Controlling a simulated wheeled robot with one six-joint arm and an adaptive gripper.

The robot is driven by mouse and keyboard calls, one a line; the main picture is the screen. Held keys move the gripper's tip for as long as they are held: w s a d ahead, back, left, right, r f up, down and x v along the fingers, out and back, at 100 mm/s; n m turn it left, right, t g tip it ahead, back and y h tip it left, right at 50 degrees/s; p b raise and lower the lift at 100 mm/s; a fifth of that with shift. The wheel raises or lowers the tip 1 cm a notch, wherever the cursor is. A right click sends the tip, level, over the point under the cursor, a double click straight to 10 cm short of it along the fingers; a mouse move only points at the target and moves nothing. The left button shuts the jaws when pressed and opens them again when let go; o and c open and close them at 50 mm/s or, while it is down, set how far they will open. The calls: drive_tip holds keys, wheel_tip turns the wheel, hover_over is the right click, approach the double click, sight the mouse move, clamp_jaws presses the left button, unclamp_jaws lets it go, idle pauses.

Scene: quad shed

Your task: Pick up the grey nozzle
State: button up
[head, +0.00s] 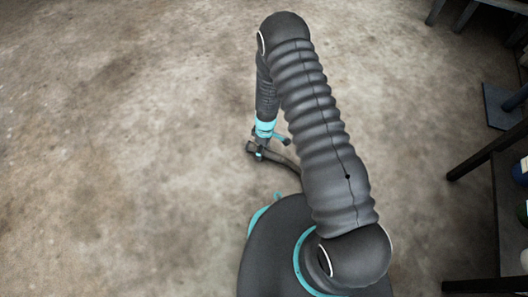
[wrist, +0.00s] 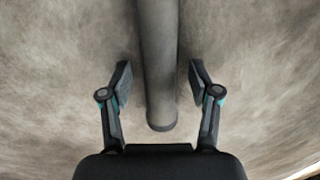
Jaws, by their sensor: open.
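The grey nozzle (wrist: 158,50) shows in the wrist view as a long dark grey tube. It runs from the top edge down between my fingers, and its rounded near end lies just in front of the palm. My gripper (wrist: 160,82) is open, with one finger on each side of the tube and a visible gap on both sides. In the head view my gripper (head: 265,148) is low over the floor, partly hidden by my arm. A dark curved piece beside it there may be the nozzle; I cannot tell.
The stained concrete floor (head: 120,150) is bare on the left and at the back. A dark shelf or bench (head: 505,200) with several colored items stands at the right edge. Dark legs of other furniture (head: 465,14) show at the top right.

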clamp_jaws()
drive_tip(key=shift+r, duration=0.15)
wheel_tip(320, 180, up, 4)
drive_tip(key=shift+d+r+p, duration=0.1)
drive_tip(key=shift+r+p, duration=0.15)
drive_tip(key=shift+p, duration=0.1)
drive_tip(key=s+d+r+m, duration=0.4)
drive_tip(key=s+d+r, duration=0.25)
drive_tip(key=d, duration=0.35)
drive_tip(key=w+d+r+m+p, duration=0.2)
drive_tip(key=w+r+m+p, duration=0.1)
drive_tip(key=r, duration=0.8)
drive_tip(key=w+d+r+m+t+y+p, duration=0.1)
drive_tip(key=w+d+r+m+p, duration=0.2)
drive_tip(key=w+r+m, duration=0.3)
wheel_tip(320, 180, up, 5)
drive_tip(key=shift+d+f+t+p, duration=0.2)
drive_tip(key=shift+t+p, duration=0.1)
drive_tip(key=shift+p, duration=0.25)
